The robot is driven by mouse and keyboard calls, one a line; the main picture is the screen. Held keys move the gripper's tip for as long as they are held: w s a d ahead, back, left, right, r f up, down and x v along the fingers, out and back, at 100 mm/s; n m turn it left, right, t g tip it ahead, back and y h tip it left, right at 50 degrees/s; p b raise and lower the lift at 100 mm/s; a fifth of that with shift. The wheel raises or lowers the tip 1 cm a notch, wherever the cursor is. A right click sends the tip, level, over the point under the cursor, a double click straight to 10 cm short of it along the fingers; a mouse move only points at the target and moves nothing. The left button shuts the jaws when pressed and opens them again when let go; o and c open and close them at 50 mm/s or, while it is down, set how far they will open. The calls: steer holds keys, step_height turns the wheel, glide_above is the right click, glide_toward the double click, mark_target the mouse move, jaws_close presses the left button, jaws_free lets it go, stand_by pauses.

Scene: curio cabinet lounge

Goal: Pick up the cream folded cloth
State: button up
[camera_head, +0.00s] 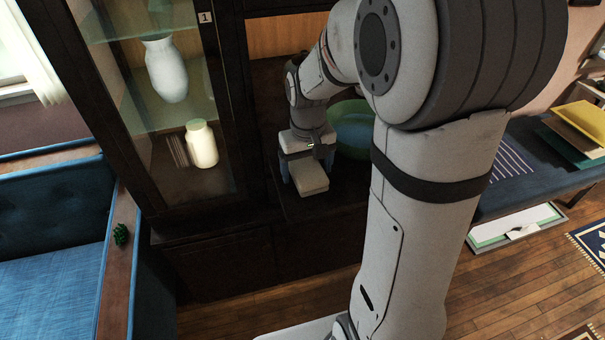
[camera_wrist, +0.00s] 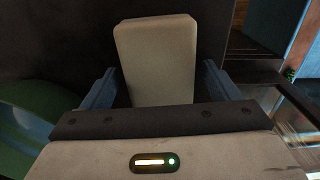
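The cream folded cloth (camera_head: 310,181) is a pale block with rounded corners at the dark cabinet's shelf (camera_head: 300,208). In the wrist view the cloth (camera_wrist: 156,60) lies between the two blue-grey fingers of my gripper (camera_wrist: 160,85). My gripper also shows in the head view (camera_head: 308,165), reaching down over the cloth. The fingers stand wide apart, one on each side of it. A narrow dark gap shows at the right finger; contact at the left finger is hard to tell. The near end of the cloth is hidden behind my gripper's body.
A green bowl (camera_head: 350,130) stands close to the right of my gripper in the head view; it also shows in the wrist view (camera_wrist: 30,125). At left, a glass-fronted case holds a white vase (camera_head: 166,70) and a cream jar (camera_head: 201,145). A blue sofa (camera_head: 50,250) is further left.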

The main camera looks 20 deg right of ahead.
mark_target(307, 168)
steer(key=c, duration=0.9)
steer(key=shift+r, duration=0.1)
steer(key=shift+c, duration=0.2)
step_height(307, 168, up, 10)
steer(key=shift+f+b, duration=0.1)
steer(key=shift+b, duration=0.45)
steer(key=o, duration=0.4)
steer(key=c, duration=0.3)
